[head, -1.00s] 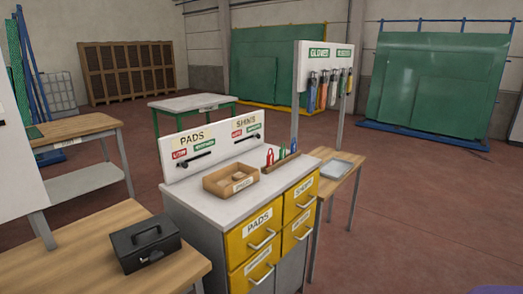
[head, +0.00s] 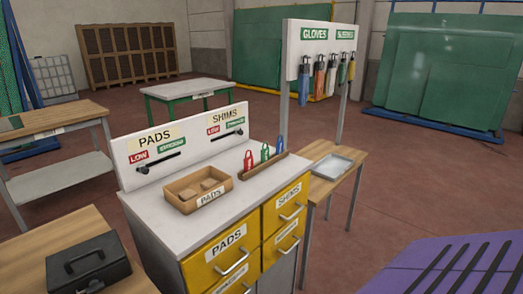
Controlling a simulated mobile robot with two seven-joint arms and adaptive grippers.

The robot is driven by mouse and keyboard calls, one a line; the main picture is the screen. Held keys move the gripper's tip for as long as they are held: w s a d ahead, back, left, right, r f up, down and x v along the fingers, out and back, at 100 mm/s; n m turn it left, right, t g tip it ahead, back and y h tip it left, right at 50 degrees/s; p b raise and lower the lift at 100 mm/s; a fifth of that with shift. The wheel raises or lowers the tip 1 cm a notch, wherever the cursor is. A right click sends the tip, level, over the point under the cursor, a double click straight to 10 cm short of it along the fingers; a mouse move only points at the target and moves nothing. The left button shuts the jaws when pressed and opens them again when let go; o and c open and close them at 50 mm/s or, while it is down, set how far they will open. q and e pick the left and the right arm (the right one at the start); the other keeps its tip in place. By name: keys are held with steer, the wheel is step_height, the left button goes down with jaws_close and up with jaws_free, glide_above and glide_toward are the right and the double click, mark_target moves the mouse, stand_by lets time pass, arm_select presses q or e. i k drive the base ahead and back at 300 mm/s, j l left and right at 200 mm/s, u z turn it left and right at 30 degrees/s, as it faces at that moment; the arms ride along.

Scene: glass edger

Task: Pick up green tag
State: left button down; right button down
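The green tag (head: 265,152) stands upright in a brown wooden holder (head: 252,167) on top of the white-topped cabinet (head: 165,222). A red tag (head: 248,161) stands to its left and a blue tag (head: 279,143) to its right, with small gaps between them. The lower part of the green tag is hidden by the holder. Neither of my grippers is in view.
A wooden box marked PADS (head: 180,203) sits left of the holder. A grey tray (head: 333,166) lies on a side table at right. A black case (head: 88,265) is at lower left. A purple slotted surface (head: 405,262) fills the lower right. Open floor lies behind.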

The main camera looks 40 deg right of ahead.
mark_target(265, 153)
steer(key=i+l+u, duration=0.1)
steer(key=l, duration=0.65)
steer(key=i+l, duration=0.1)
steer(key=l, duration=0.6)
steer(key=i+l+u, duration=0.15)
steer(key=l, duration=0.6)
